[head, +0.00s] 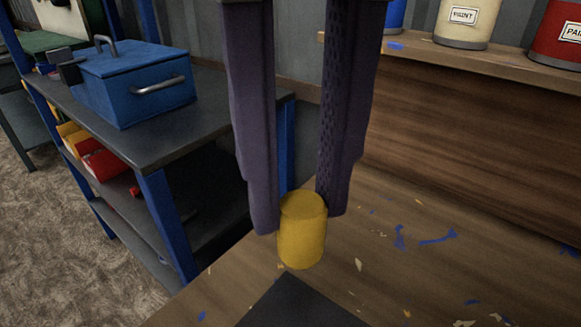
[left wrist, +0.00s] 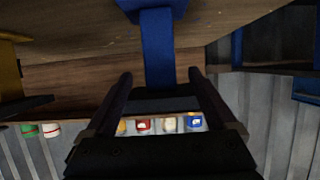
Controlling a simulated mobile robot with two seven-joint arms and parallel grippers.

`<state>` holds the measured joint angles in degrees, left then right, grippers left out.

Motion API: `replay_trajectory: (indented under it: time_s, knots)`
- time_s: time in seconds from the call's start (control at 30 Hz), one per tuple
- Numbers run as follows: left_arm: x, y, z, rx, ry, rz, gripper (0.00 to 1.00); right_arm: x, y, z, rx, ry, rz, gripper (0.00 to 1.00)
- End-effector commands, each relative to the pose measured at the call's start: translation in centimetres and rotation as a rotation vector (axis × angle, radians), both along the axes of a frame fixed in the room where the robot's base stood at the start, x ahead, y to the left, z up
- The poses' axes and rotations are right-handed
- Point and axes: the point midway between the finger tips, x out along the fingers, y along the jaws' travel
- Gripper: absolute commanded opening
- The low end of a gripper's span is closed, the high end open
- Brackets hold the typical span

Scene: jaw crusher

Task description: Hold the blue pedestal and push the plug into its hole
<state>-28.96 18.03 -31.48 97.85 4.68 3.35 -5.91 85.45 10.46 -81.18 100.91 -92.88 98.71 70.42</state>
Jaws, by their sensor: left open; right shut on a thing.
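The plug is a yellow cylinder (head: 302,232), upright between the fingertips of my right gripper (head: 298,210) in the head view. The right gripper points down and is shut on the plug above the wooden table. In the left wrist view the blue pedestal (left wrist: 157,50) shows as a blue post with a wider blue part at the picture's top edge. My left gripper (left wrist: 160,76) is open, with one finger on each side of the post and gaps visible. The pedestal's hole is not visible. My left gripper is outside the head view.
A dark flat-topped piece (head: 295,305) shows at the bottom of the head view. The wooden table (head: 430,265) has paint flecks and free room at right. A blue toolbox (head: 135,85) stands on a shelf unit at left. Paint cans (head: 466,22) stand on a ledge behind.

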Motion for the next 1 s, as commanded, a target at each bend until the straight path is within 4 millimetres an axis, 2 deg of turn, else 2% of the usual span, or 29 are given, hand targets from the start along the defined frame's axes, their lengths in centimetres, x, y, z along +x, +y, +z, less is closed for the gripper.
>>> replay_trajectory:
  time_s: [0.1, 0.3, 0.5, 0.73, 1.0]
  knots:
    - [2.0, -1.4, -0.8, -0.001, -0.003, 0.002, 0.9, 0.0, 0.0, 0.0, 0.0, 0.0, 0.0, 0.0]
    - [4.0, -2.9, -2.0, -0.001, 0.0, 0.001, 0.9, 0.0, 0.0, 0.0, 0.0, 0.0, 0.0, 0.0]
    - [4.7, -3.5, -2.3, -0.001, -0.001, 0.0, 0.9, 0.0, 0.0, 0.0, 0.0, 0.0, 0.0, 0.0]
    - [4.7, -3.5, -2.4, 0.0, 0.0, 0.0, 0.9, 0.0, 0.0, 0.0, 0.0, 0.0, 0.0, 0.0]
    - [4.7, -3.4, -2.4, 0.0, 0.0, 0.0, 0.61, 0.0, 0.0, 0.0, 0.0, 0.0, 0.0, 0.0]
